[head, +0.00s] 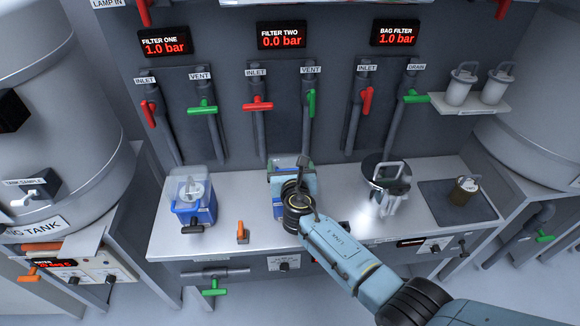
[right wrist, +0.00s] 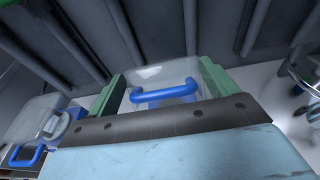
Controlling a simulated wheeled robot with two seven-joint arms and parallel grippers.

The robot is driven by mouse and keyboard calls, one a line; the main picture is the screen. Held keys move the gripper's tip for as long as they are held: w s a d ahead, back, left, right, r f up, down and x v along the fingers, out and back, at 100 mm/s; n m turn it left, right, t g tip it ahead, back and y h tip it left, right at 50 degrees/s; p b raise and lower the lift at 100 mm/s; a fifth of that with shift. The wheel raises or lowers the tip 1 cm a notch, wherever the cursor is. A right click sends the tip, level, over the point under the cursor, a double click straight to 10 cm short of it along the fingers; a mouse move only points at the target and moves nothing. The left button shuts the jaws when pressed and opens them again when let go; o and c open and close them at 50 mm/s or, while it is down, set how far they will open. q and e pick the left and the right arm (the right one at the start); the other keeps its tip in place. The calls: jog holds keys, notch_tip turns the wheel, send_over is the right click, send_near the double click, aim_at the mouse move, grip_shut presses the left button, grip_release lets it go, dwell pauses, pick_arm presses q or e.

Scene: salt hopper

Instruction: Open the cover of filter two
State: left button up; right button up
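Filter two stands mid-bench and is mostly hidden behind my right gripper in the head view; a bit of its blue body (head: 278,207) shows. In the right wrist view its clear cover (right wrist: 160,72) with a blue bar handle (right wrist: 164,94) lies ahead. My right gripper (right wrist: 165,80) is open, with one green finger on each side of the handle. The handle is between the fingers in the picture; I cannot tell whether anything touches. In the head view the right gripper (head: 291,166) is over filter two. The cover looks shut, but its seam is hidden. My left gripper is not seen.
Filter one (head: 190,210), blue with a clear top, stands to the left. An orange-handled valve (head: 241,231) is between the two filters. Pipes with red and green handles line the wall.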

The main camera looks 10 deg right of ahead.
jog(key=shift+s, duration=0.15)
jog(key=shift+s+p, duration=0.35)
jog(key=shift+s, duration=0.1)
jog(key=p+v, duration=0.3)
jog(key=v, duration=0.9)
jog(key=shift+s, duration=0.2)
jog(key=shift+r, duration=0.1)
